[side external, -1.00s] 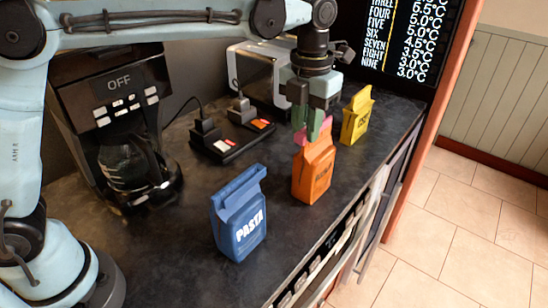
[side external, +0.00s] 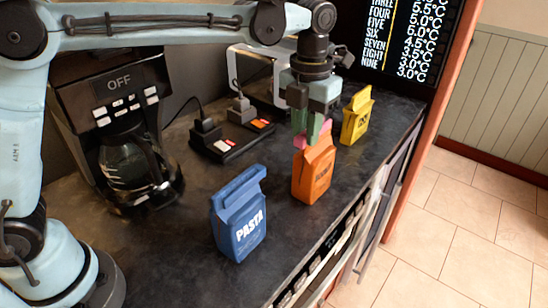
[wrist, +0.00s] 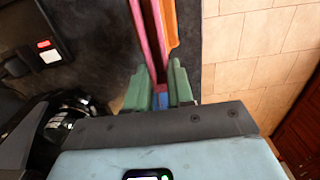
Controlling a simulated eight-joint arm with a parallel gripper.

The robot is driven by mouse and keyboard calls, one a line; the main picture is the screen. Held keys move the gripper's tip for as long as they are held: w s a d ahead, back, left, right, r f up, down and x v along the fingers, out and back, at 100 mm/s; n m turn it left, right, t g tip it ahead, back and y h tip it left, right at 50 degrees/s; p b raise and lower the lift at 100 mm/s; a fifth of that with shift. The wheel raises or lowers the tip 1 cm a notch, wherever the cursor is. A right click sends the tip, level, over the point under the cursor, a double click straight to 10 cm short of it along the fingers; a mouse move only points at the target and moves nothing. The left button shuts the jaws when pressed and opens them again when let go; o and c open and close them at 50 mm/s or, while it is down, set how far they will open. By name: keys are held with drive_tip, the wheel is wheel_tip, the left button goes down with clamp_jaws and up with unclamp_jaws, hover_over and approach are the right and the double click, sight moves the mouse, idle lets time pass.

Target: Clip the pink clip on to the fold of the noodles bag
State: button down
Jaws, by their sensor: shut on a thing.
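My gripper (side external: 310,137) points down over the top of the orange bag (side external: 312,178), its green fingers shut on the pink clip (side external: 299,141). The clip is mostly hidden by the fingers in the side view. In the wrist view the pink clip (wrist: 147,35) extends from between the green fingertips (wrist: 160,92), alongside the orange bag's top (wrist: 172,22). The clip's arms appear to lie at the bag's folded top; I cannot tell whether they grip it. The orange bag stands upright; its label is too small to read surely.
A blue pasta bag (side external: 238,215) stands at the front left, and a yellow bag (side external: 356,118) stands behind right. The counter's edge lies close right of the orange bag.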

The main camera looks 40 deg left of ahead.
drive_tip(key=shift+f, duration=1)
idle(1.2)
drive_tip(key=shift+c, duration=2.2)
unclamp_jaws()
drive_tip(key=shift+r, duration=0.1)
drive_tip(key=shift+r, duration=3.95)
